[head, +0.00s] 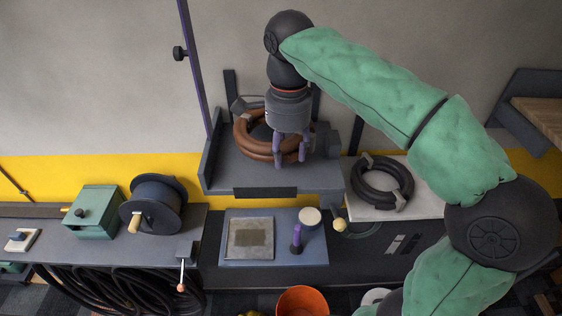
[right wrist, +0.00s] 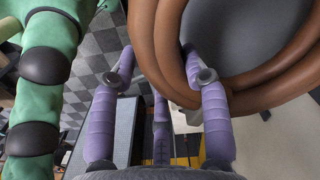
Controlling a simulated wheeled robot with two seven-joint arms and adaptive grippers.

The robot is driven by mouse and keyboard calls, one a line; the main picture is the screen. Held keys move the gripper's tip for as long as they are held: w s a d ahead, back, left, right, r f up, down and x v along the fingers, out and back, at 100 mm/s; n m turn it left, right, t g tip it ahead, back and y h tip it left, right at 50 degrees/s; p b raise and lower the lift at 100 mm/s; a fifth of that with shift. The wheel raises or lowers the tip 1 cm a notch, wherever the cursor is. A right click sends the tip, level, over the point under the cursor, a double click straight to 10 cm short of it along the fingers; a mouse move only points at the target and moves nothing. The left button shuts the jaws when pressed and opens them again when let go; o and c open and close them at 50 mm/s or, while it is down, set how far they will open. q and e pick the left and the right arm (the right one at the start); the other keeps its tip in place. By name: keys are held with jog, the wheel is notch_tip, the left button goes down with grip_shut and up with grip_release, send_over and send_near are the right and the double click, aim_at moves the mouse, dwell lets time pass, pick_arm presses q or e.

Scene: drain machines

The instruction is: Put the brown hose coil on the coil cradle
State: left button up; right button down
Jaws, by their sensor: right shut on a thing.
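The brown hose coil (head: 250,148) is a thick ring of several turns with a grey clip at its upper left. It is at the raised grey shelf with upright posts, which looks like the coil cradle (head: 225,177). My right gripper (head: 290,158) points down over the coil's right side, its purple fingers shut on the tube. In the right wrist view the coil (right wrist: 166,40) runs between the fingers of the gripper (right wrist: 160,68). Whether the coil rests on the shelf or hangs just above it, I cannot tell. My left gripper is not in view.
A black hose coil (head: 362,190) lies on a pale slab right of the shelf. A dark reel (head: 155,205) and green box (head: 94,210) stand left. A blue tray (head: 270,258) lies in front. A purple pole (head: 195,75) rises by the shelf's left end.

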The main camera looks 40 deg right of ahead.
aim_at(281, 174)
jog(key=f, duration=0.1)
jog(key=w+f, duration=0.1)
jog(key=f, duration=0.1)
jog(key=w+f, duration=0.1)
jog(key=shift+f, duration=0.2)
jog(key=shift+s+f, duration=0.1)
jog(key=shift+f, duration=0.3)
jog(key=c, duration=0.6)
grip_release()
jog(key=shift+f, duration=0.1)
notch_tip(281, 174, up, 12)
jog(key=shift+r+p, duration=0.1)
jog(key=shift+p, duration=0.5)
